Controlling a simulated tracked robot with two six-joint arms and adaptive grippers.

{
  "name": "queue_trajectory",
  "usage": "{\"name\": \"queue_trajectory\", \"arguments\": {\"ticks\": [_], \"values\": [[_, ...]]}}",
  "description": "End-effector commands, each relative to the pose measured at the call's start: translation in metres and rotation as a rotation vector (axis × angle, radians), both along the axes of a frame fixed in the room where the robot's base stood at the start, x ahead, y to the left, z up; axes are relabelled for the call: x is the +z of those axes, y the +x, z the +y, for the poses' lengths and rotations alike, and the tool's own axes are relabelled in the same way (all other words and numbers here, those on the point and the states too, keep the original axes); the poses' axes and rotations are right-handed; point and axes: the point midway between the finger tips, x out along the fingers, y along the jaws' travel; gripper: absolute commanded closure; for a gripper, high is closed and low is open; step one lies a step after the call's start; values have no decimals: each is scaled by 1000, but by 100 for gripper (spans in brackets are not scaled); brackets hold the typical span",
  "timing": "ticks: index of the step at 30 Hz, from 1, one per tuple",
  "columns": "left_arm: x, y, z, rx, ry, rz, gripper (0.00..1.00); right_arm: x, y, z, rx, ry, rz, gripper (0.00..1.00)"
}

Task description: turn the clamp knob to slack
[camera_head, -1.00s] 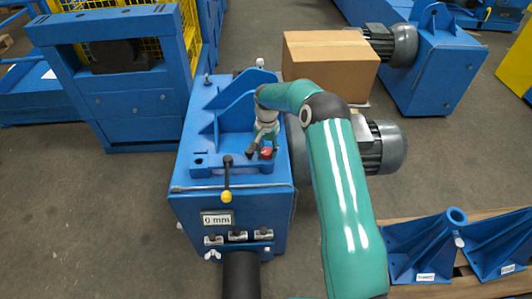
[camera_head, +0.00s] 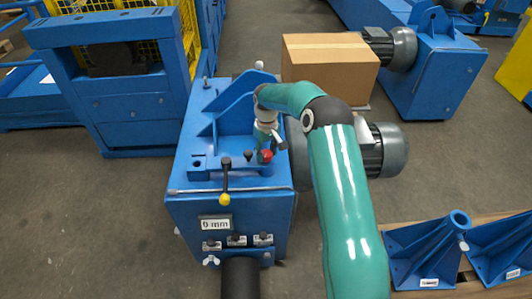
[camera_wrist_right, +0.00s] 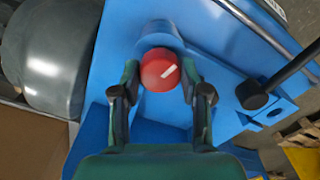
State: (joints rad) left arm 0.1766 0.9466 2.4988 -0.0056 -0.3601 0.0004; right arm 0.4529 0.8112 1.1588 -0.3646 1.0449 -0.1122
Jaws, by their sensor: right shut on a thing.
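The clamp knob (camera_head: 265,156) is red and round and sits on top of the blue machine (camera_head: 185,215). My right gripper (camera_head: 268,149) reaches down over it from above. In the right wrist view, the same knob (camera_wrist_right: 157,70) lies between the two fingertips of my right gripper (camera_wrist_right: 159,78), which is shut on it. A short white mark on its face slants up to the right. My left gripper is not in view.
A black lever with a yellow ball (camera_head: 225,199) stands close by on the left. A display (camera_head: 215,223) on the front reads 0 mm. A cardboard box (camera_head: 330,62) stands behind, and a grey motor (camera_head: 385,150) is on the right.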

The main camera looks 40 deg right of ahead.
Motion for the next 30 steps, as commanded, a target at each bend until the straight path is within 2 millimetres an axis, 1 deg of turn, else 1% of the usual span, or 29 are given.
{"name": "queue_trajectory", "arguments": {"ticks": [1, 30], "values": [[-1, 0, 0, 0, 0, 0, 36, 2, 3, 0, 45, -2, -10, 91], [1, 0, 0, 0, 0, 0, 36, 3, 4, -1, 965, -8, -11, 91]]}}
